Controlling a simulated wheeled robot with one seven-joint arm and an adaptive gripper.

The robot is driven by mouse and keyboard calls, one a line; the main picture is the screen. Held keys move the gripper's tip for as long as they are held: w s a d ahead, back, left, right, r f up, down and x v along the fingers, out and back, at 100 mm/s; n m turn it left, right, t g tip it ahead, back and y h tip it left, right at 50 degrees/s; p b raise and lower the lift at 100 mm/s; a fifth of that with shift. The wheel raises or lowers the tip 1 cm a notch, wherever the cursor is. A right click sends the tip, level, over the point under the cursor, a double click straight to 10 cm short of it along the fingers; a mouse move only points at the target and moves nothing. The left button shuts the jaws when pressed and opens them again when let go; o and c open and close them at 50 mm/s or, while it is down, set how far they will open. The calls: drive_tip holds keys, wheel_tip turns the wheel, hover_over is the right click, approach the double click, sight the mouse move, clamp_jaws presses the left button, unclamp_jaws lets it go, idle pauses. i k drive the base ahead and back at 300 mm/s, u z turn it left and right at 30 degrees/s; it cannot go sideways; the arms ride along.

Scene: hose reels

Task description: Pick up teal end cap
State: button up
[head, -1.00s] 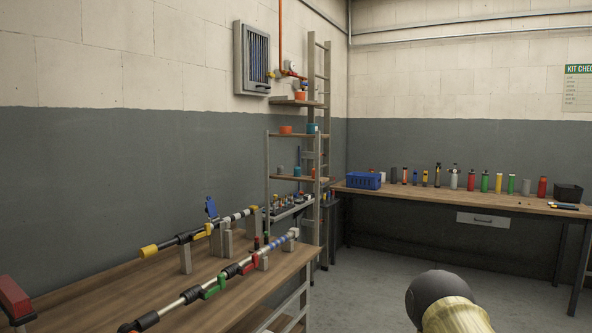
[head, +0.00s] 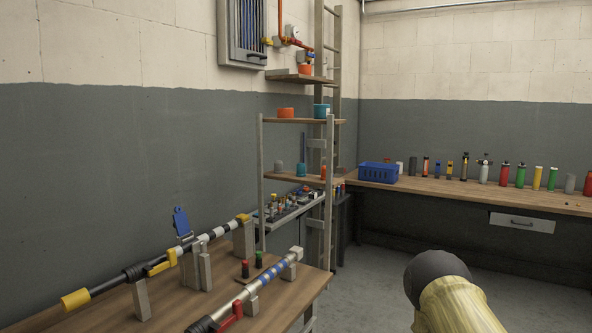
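Two teal pieces show on the shelf rack, and I cannot tell which is the end cap. A larger teal round piece (head: 321,111) sits at the right end of the middle shelf, beside an orange round piece (head: 286,113). A smaller teal cap-like piece (head: 301,170) stands on the shelf below, between a grey piece (head: 279,167) and an orange piece (head: 323,172). Part of my own arm shows at the bottom right, well apart from the rack. My gripper's fingers are not visible.
A wooden bench (head: 285,305) with pole-like assemblies on stands is at the front left. A tray of small parts (head: 285,206) is beside the rack. A back bench (head: 450,190) holds a blue basket (head: 378,172) and several bottles. Grey floor lies open at centre right.

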sight(301, 168)
drive_tip(key=z, duration=1.6)
drive_tip(key=i, duration=2.1)
drive_tip(key=u, duration=1.55)
